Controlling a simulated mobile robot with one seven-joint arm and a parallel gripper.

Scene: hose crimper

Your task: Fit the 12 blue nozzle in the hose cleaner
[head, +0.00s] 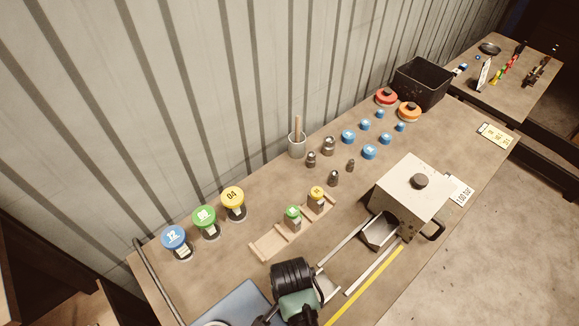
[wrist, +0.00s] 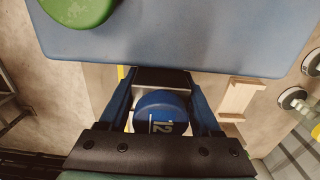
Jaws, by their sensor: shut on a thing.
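In the wrist view my gripper (wrist: 161,90) is shut on the blue nozzle (wrist: 160,112). Its round blue cap with a white 12 faces the camera between the fingers. In the head view my arm comes in at the bottom centre, and the held nozzle is hidden there. A grey metal box (head: 405,190) with a black knob on top and an open front chute stands at the right of the table. I cannot tell for sure which thing is the hose cleaner.
A wooden rack (head: 270,243) holds a green (head: 293,212) and a yellow nozzle (head: 317,192). Blue 12 (head: 173,237), green (head: 204,215) and yellow 04 (head: 232,196) capped pieces stand at left. Small blue and metal fittings stand behind the box. A blue mat (head: 236,306) lies in front.

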